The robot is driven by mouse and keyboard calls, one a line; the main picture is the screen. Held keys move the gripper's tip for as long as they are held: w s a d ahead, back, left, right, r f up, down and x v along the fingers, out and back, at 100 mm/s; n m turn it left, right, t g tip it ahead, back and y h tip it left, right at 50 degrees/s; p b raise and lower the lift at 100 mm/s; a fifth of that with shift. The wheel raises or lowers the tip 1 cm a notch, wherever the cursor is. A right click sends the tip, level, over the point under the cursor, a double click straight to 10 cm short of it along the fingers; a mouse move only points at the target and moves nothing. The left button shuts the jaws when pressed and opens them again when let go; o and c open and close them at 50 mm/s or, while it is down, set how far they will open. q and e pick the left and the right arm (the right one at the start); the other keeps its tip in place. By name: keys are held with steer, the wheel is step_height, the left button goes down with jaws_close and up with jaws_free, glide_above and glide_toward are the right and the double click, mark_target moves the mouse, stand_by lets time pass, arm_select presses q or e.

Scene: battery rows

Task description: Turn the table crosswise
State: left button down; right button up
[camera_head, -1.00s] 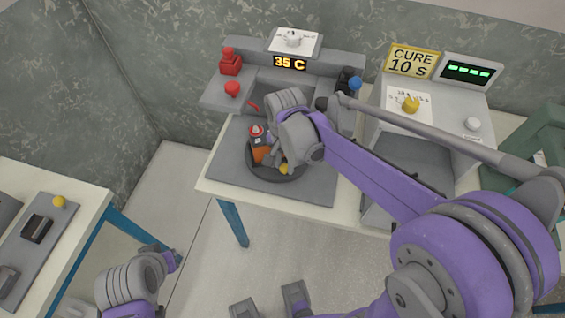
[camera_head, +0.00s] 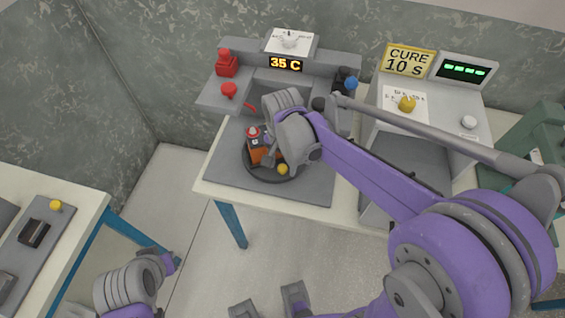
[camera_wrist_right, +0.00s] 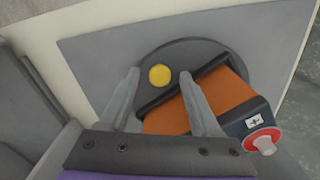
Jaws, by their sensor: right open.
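The round dark turntable (camera_head: 262,178) is set in a grey plate on the middle bench. It carries an orange battery (camera_head: 258,155) with a red and white end, and a yellow knob (camera_head: 282,169) near its rim. In the right wrist view the turntable (camera_wrist_right: 200,52), the yellow knob (camera_wrist_right: 160,76) and the orange battery (camera_wrist_right: 168,115) lie below the fingers. My right gripper (camera_wrist_right: 161,76) is open, with the knob showing between its fingertips and one finger over the battery; contact cannot be told. My left gripper (camera_head: 172,263) is low at left, its fingers mostly hidden.
Behind the turntable stand a 35 C display (camera_head: 286,64), a red button (camera_head: 229,89) and a blue knob (camera_head: 347,83). A cure station with a yellow sign (camera_head: 408,60) is at right. Another bench with a grey tray (camera_head: 60,226) is at left. Floor shows between the benches.

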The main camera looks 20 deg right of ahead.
step_height(320, 180, up, 11)
steer(key=p, duration=0.1)
stand_by(0.3)
steer(key=shift+f, duration=0.1)
